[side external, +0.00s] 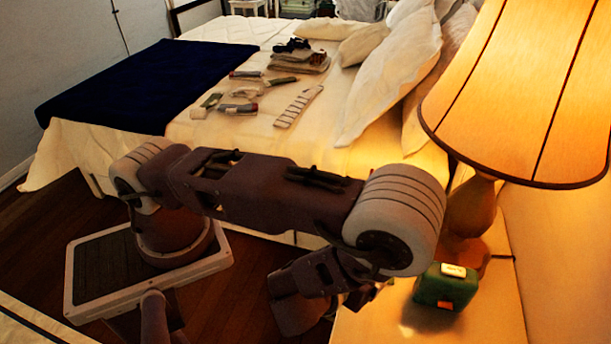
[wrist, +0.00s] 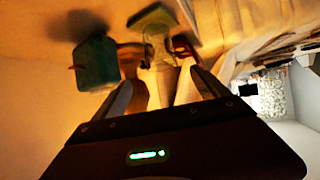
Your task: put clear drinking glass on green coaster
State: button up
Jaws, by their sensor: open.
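In the wrist view, the clear drinking glass (wrist: 158,48) stands ahead of my gripper (wrist: 163,88), roughly in line with the gap between the fingers. My gripper is open, its fingers spread to either side. I cannot tell whether the glass is between the fingertips or just beyond them. The green coaster (wrist: 149,14) lies flat on the lit surface behind the glass, near the top edge. In the side view, my arm hides the glass and coaster, and my gripper is mostly hidden at the bottom.
A green box-like object (side external: 446,288) sits on the bedside table (side external: 497,315); it also shows left of the glass in the wrist view (wrist: 95,63). A lamp (side external: 530,85) stands behind it. The bed (side external: 225,130) holds several small items, folded cloth (side external: 300,62) and pillows (side external: 390,85).

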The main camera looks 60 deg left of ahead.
jog(key=d+r+g+h, duration=0.2)
jog(key=r+g+h, duration=0.15)
jog(key=r, duration=0.65)
jog(key=d+r+g+h, duration=0.2)
jog(key=d+r+h, duration=0.15)
jog(key=r, duration=0.75)
jog(key=s+a+r+m+y, duration=0.1)
jog(key=s+a+r+m, duration=0.1)
jog(key=s+a+r, duration=0.2)
jog(key=s+a+r+m+y, duration=0.1)
jog(key=s+a+r+m, duration=0.2)
jog(key=s+a, duration=0.6)
jog(key=s+r, duration=0.2)
jog(key=s, duration=0.1)
jog(key=shift+s+r, duration=0.25)
jog(key=shift+r, duration=0.05)
